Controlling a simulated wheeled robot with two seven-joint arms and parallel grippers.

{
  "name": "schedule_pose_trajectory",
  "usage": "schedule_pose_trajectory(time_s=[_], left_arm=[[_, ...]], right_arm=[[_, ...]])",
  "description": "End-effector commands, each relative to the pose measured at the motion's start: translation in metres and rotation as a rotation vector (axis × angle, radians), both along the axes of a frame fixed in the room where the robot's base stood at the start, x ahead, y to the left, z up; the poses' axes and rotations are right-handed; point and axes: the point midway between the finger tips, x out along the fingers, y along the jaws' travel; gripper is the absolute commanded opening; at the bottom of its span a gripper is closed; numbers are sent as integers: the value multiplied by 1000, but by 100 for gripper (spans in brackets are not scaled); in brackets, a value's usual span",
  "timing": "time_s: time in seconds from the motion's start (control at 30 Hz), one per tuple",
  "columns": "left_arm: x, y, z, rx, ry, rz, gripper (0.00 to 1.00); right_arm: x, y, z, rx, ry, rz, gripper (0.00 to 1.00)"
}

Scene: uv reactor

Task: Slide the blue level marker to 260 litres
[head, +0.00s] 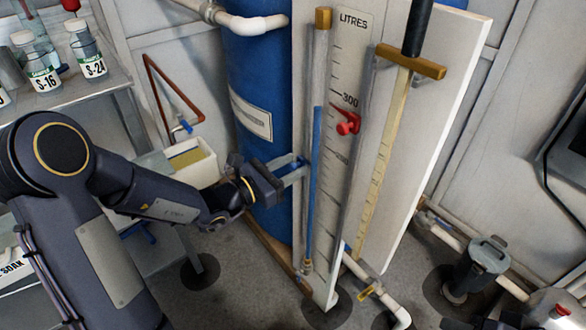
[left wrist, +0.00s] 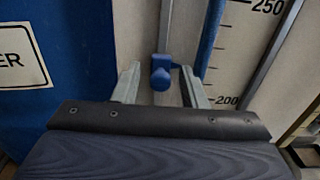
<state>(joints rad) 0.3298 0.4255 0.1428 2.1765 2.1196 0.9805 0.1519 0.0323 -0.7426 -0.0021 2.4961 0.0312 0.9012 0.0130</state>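The level board (head: 346,60) is a tall white plate marked LITRES, with 300 readable in the head view. A sight tube (head: 317,150) with blue in it runs up its left side. The blue level marker (left wrist: 160,77) is a small blue knob on the rail, at a height between the 200 and 250 marks in the left wrist view. My left gripper (head: 292,169) is at the tube, and its fingers (left wrist: 160,88) stand apart on either side of the knob with gaps visible. In the head view the gripper partly hides the marker. My right gripper is out of view.
A red marker (head: 348,123) sits on the board just below 300. A wooden-handled dipstick (head: 411,62) hangs right of the scale. A blue drum (head: 252,80) stands behind my left gripper. Shelves with sample jars (head: 43,74) are at left, and pipes and a dark canister (head: 478,264) at lower right.

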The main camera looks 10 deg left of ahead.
Motion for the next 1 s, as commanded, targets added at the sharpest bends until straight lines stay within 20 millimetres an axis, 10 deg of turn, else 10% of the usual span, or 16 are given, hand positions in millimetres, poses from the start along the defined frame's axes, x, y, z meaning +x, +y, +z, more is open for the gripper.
schedule_pose_trajectory(time_s=[0.37,0.67,1.0], left_arm=[[7,-6,0,0,0,-1,39],[7,-6,0,1,1,-1,1],[7,-6,8,1,-1,-1,0]], right_arm=[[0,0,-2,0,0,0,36],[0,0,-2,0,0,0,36],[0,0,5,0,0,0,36]])
